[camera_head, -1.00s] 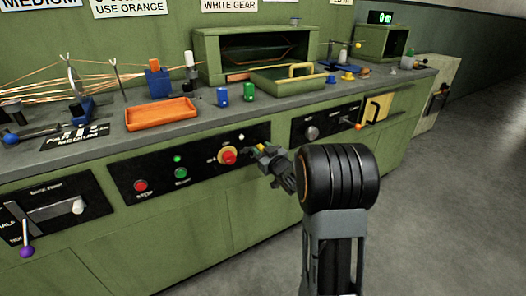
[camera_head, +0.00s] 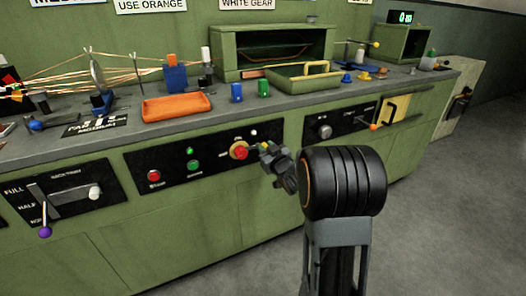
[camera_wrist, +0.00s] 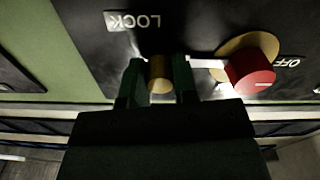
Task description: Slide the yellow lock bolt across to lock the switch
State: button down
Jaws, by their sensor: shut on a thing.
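The yellow lock bolt's knob (camera_wrist: 159,76) sits between the two fingers of my gripper (camera_wrist: 159,84) in the wrist view, and the gripper is shut on it. A pale bar (camera_wrist: 208,63) runs from beside the fingers to the red switch knob (camera_wrist: 250,72) on its yellow plate. The word LOCK appears upside down near the bolt, and OFF beside the switch. In the head view my gripper (camera_head: 266,149) is at the black panel, just right of the red switch knob (camera_head: 239,150). The bolt is mostly hidden there.
The black panel also carries a red button (camera_head: 154,176) and a green button (camera_head: 194,165). A lever with a purple knob (camera_head: 45,232) is at the left. An orange tray (camera_head: 176,107) sits on the bench above. The floor at the right is clear.

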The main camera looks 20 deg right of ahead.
jog(key=shift+a, duration=0.2)
jog(key=c, duration=0.9)
grip_release()
jog(key=shift+s, duration=0.1)
jog(key=s+p, duration=0.1)
jog(key=s, duration=0.3)
jog(key=s+p, duration=0.1)
jog(key=s, duration=0.4)
jog(key=s+p, duration=0.1)
jog(key=s, duration=0.3)
jog(key=shift+s+d, duration=0.25)
jog(key=shift+s, duration=0.1)
jog(key=shift+r, duration=0.1)
